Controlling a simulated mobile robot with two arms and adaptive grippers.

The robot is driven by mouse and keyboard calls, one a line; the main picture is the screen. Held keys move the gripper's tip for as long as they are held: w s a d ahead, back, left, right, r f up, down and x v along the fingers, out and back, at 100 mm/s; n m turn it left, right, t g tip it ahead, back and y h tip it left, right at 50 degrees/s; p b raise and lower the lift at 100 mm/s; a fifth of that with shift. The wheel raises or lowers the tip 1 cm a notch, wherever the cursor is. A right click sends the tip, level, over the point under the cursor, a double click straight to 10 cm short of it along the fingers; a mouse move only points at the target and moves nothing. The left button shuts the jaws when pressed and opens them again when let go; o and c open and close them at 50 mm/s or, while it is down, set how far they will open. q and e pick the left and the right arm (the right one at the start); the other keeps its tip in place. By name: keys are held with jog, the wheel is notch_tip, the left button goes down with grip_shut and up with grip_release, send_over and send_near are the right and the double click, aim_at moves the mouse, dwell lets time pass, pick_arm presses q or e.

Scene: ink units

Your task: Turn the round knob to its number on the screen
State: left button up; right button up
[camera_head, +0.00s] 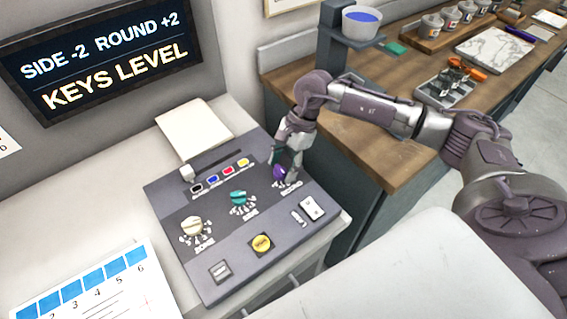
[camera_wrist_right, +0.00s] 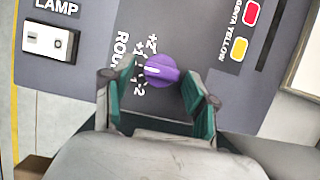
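The round knob is purple and marked ROUND; it shows in the right wrist view (camera_wrist_right: 163,71) and, partly covered by my gripper, in the head view (camera_head: 279,172). Its white pointer line points left in the wrist view, towards the middle of its scale; the exact mark is hard to read. My right gripper (camera_wrist_right: 160,95) is open, with one teal-padded finger on each side of the knob and gaps showing between. The screen (camera_head: 110,58) reads "SIDE -2 ROUND +2" and "KEYS LEVEL". My left gripper is not in view.
The grey panel (camera_head: 170,225) also carries a cream knob (camera_head: 191,226), a teal knob (camera_head: 238,199), a yellow button (camera_head: 261,243), a white lamp switch (camera_head: 312,208) and several coloured keys. A wooden bench (camera_head: 350,140) with cups and tools stands to the right.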

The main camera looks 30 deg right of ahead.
jog(key=c, duration=0.9)
jog(key=shift+s+f+m+t+b, duration=0.15)
jog(key=shift+m+t+b, duration=0.35)
jog(key=shift+m+b, duration=0.85)
jog(key=m+t+b, duration=0.1)
jog(key=m+b, duration=0.2)
jog(key=shift+s+m, duration=0.15)
jog(key=shift+m, duration=0.2)
jog(key=m+t+b, duration=0.1)
jog(key=m+b, duration=0.1)
jog(key=m+h+b, duration=0.1)
jog(key=b, duration=0.1)
jog(key=shift+s+a+m+t, duration=0.1)
jog(key=shift+a+m+t, duration=0.05)
jog(key=shift+m+t, duration=0.25)
jog(key=shift+r+m+h+b, duration=0.2)
jog(key=shift+m+h+b, duration=0.1)
jog(key=shift+m+b, duration=0.5)
jog(key=o, duration=1.1)
jog(key=shift+s, duration=0.1)
jog(key=shift+o, duration=0.2)
